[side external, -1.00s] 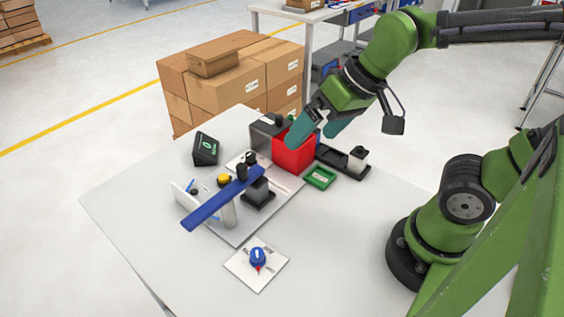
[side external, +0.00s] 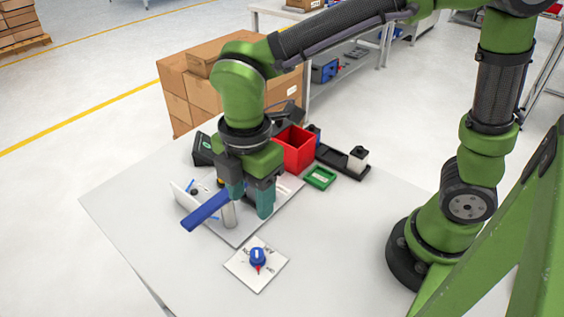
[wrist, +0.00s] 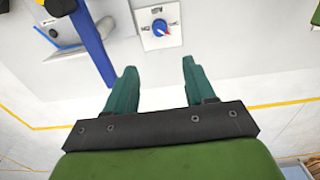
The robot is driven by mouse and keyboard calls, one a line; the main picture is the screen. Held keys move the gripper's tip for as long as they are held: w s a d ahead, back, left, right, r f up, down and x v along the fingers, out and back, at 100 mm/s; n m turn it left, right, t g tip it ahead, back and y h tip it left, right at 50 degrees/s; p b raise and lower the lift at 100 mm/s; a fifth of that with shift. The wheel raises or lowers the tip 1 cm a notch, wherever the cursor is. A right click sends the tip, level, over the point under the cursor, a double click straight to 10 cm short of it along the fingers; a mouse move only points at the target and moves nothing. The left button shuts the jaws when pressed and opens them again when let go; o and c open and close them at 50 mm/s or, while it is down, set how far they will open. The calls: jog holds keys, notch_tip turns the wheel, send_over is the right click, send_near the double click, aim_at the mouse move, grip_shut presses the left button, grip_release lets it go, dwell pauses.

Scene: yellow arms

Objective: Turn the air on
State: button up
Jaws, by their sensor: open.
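A round blue knob (side external: 258,256) with a red pointer and a white mark sits on a white square plate (side external: 239,264) near the front of the table. The lettering on the plate is too small to read surely. The knob also shows in the wrist view (wrist: 159,26), beyond my fingertips and roughly midway between them. My gripper (side external: 250,204) points down, open and empty, above the table. It is behind the knob in the side view, beside the long blue bar, and apart from the knob. My fingertips (wrist: 158,68) are teal.
The long blue bar (side external: 205,211) on a pale post stands left of my gripper. A red open bin (side external: 295,150), a green tray (side external: 320,177) and a black tray (side external: 330,155) lie behind. The table in front of and right of the knob plate is clear.

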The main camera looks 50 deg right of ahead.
aim_at(257, 252)
notch_tip(257, 252, down, 16)
jog(key=n, duration=0.2)
jog(key=shift+f+n, duration=0.1)
jog(key=shift+n, duration=0.3)
grip_shut()
dwell(0.4)
